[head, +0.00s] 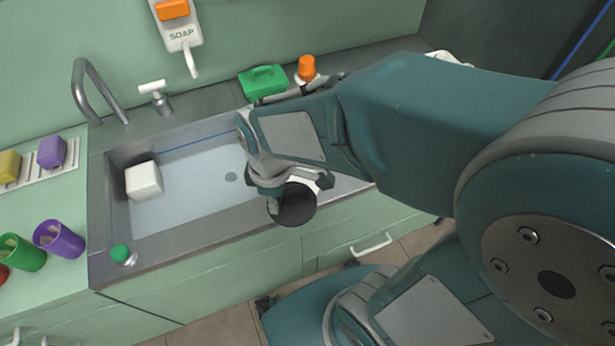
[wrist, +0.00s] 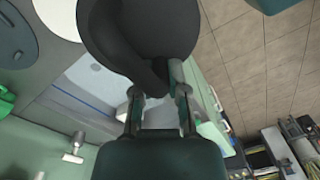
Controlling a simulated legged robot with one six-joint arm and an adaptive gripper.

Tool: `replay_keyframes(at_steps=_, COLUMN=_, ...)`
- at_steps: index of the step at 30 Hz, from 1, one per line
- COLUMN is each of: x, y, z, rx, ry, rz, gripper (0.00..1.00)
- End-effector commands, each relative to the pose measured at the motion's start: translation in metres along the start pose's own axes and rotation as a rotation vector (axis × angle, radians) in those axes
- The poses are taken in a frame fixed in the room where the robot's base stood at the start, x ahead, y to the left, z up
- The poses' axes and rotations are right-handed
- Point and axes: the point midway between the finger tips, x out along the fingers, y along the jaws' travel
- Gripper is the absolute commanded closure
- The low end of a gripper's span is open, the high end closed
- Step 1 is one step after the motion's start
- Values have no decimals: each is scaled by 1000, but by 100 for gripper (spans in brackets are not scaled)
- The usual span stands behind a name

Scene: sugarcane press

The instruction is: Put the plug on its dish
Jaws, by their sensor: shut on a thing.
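My gripper (head: 285,190) is shut on a dark round plug (head: 296,204), held near the front right edge of the sink. In the wrist view the plug (wrist: 140,35) fills the top middle, between and beyond my gripper's fingers (wrist: 158,95). A white piece (wrist: 62,18) shows behind the plug on the counter beside the sink, partly covered. I cannot tell which of these two is the dish. My arm hides much of the right counter in the head view.
The sink (head: 190,190) holds a white block (head: 143,181). A tap (head: 95,95), a green box (head: 263,82) and an orange-topped item (head: 307,68) stand along the back. Green (head: 24,252) and purple (head: 58,239) cups are at left; a green-capped item (head: 122,254) is at the sink's front-left corner.

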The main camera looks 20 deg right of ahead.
Motion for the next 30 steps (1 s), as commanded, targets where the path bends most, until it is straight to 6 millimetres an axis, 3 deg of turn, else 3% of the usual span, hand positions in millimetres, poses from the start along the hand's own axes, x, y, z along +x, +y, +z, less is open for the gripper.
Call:
replay_keyframes(at_steps=4, x=1, y=-11, z=8, rx=-2, ry=1, rz=-1, gripper=100)
replay_keyframes(at_steps=8, x=5, y=-5, z=10, rx=0, ry=-1, rz=-4, gripper=100)
replay_keyframes(at_steps=22, x=38, y=80, z=-6, rx=2, ry=-1, rz=-5, gripper=100)
replay_keyframes(at_steps=30, x=75, y=112, z=-12, rx=0, ry=-1, rz=-6, gripper=100)
